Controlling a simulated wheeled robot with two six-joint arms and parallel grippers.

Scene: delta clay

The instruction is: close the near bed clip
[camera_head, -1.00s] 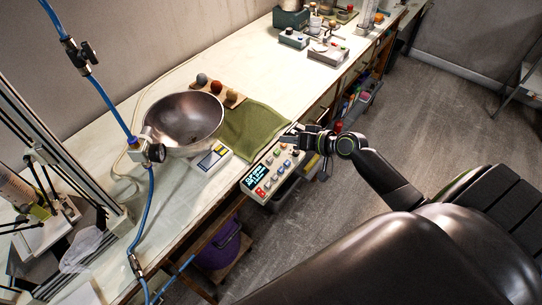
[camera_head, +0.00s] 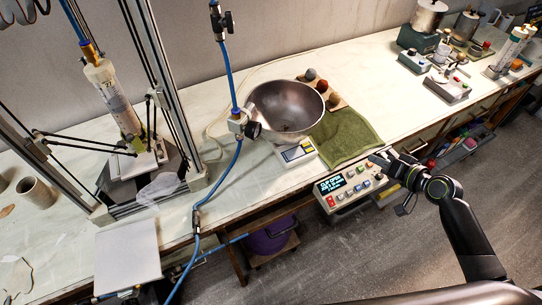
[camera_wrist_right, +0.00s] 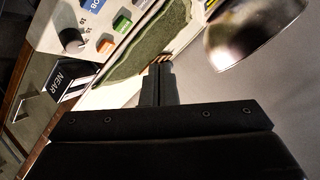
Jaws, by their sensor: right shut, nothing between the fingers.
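The delta clay printer (camera_head: 130,130) stands at the left of the bench in the head view, with a dark base and a small pale bed (camera_head: 150,160). I cannot make out the near bed clip there. A control panel (camera_head: 345,200) with coloured buttons hangs at the bench's front edge; its screen (camera_head: 329,184) appears to read "CLIP OPEN". My right gripper (camera_head: 376,160) is shut and empty at the panel's right end. In the right wrist view its fingers (camera_wrist_right: 158,82) are together, and a black tag marked "NEAR" (camera_wrist_right: 62,84) shows at left. My left gripper is not in view.
A metal bowl (camera_head: 284,106), a small scale (camera_head: 297,153) and a green cloth (camera_head: 347,137) lie on the bench between printer and gripper. A blue hose (camera_head: 226,165) with a valve hangs in front of the printer. Floor in front is open.

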